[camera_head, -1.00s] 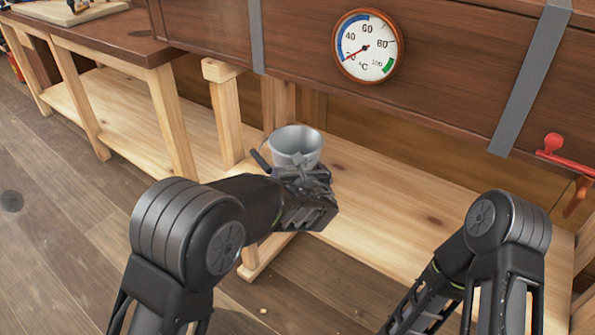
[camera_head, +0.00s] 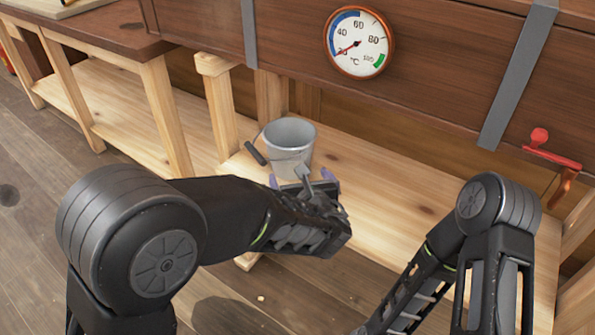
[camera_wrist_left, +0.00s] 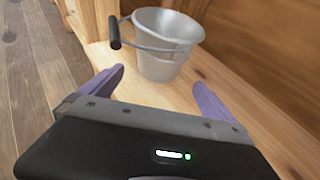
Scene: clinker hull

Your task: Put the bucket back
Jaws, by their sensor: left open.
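The grey metal bucket (camera_head: 289,149) stands upright on the low wooden shelf (camera_head: 385,200) under the dark wooden box. Its wire handle hangs to the left side and ends in a dark grip (camera_head: 255,153). My left gripper (camera_head: 304,180) is on the near side of the bucket with its purple fingers spread. In the left wrist view the bucket (camera_wrist_left: 165,45) is beyond the open fingers (camera_wrist_left: 158,90), and nothing is between the tips. In the head view my right arm is at the lower right; its gripper is out of the frame.
A round thermometer (camera_head: 359,43) is on the dark wooden box (camera_head: 440,75) above the shelf. A red clamp or handle (camera_head: 548,150) sticks out at the right. A wooden post (camera_head: 218,105) is left of the bucket. The shelf right of the bucket is clear.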

